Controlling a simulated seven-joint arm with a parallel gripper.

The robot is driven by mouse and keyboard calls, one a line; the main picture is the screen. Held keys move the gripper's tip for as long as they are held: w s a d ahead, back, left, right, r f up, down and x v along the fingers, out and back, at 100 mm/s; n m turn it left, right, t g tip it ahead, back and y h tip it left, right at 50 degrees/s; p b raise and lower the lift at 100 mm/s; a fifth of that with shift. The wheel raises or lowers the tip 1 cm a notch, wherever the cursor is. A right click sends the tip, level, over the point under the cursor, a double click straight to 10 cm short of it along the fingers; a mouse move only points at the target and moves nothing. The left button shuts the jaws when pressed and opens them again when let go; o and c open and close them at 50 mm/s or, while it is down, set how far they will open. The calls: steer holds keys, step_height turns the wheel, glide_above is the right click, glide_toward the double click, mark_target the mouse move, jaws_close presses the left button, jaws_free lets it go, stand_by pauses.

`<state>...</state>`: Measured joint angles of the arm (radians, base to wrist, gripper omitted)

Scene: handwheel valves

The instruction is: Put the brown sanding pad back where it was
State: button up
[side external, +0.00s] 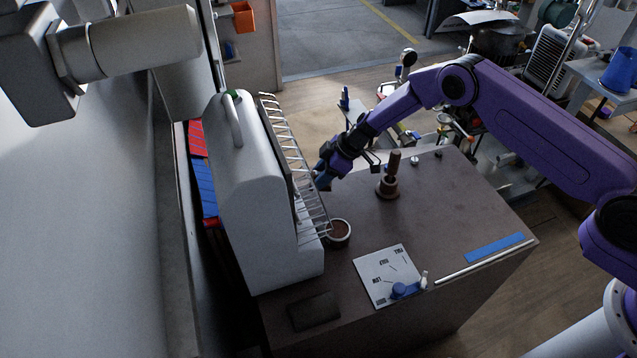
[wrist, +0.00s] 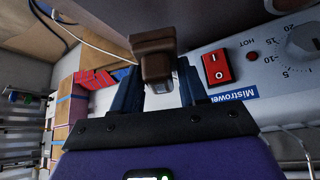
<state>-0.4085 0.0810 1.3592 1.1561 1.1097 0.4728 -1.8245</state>
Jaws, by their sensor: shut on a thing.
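My gripper (wrist: 160,92) is shut on a brown block (wrist: 153,55), which I take to be the brown sanding pad. Its upper part is wider and sticks out past the blue fingertips. A grey piece shows below it between the fingers. In the side external view my gripper (side external: 321,174) is close to the wire rack side of the pale machine, above the workbench. The block cannot be made out there. A dark flat pad (side external: 314,311) lies at the bench's near left corner.
The pale machine (side external: 240,190) with its wire rack (side external: 290,165) stands left. A red switch (wrist: 218,67) and dial (wrist: 304,42) show beside my gripper. The bench (side external: 440,205) holds a round brown-filled cup (side external: 339,232), a brown-handled tool (side external: 388,184) and a white sheet (side external: 375,275).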

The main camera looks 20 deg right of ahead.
steer(key=shift+w+a+f, duration=0.2)
steer(key=shift+w+f, duration=0.15)
steer(key=shift+f, duration=1.7)
steer(key=shift+f, duration=0.1)
steer(key=o, duration=0.9)
steer(key=shift+o, duration=0.2)
steer(key=shift+d+r, duration=0.2)
steer(key=shift+r, duration=0.3)
steer(key=v, duration=1.1)
